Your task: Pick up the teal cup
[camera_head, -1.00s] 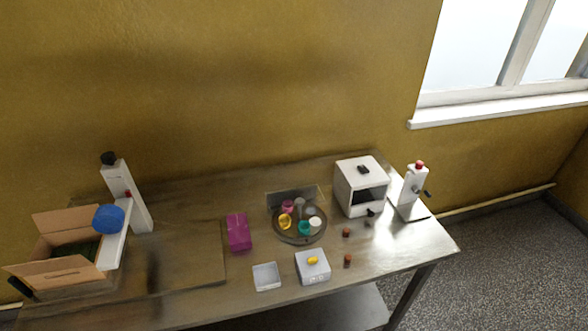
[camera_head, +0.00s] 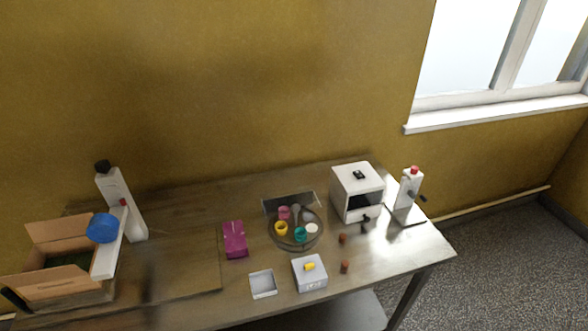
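The teal cup (camera_head: 300,234) is small and stands toward the front of a round dark tray (camera_head: 289,245) on the metal table. A yellow cup (camera_head: 281,229) is left of it, a pink cup (camera_head: 284,213) is behind it to the left, and a white round item (camera_head: 312,229) is close on its right. A grey item (camera_head: 295,213) stands behind it.
A magenta box (camera_head: 235,241) is left of the tray. A white open dish (camera_head: 263,284) and a pale box (camera_head: 310,274) are in front. A white oven-like box (camera_head: 357,191) stands at right.

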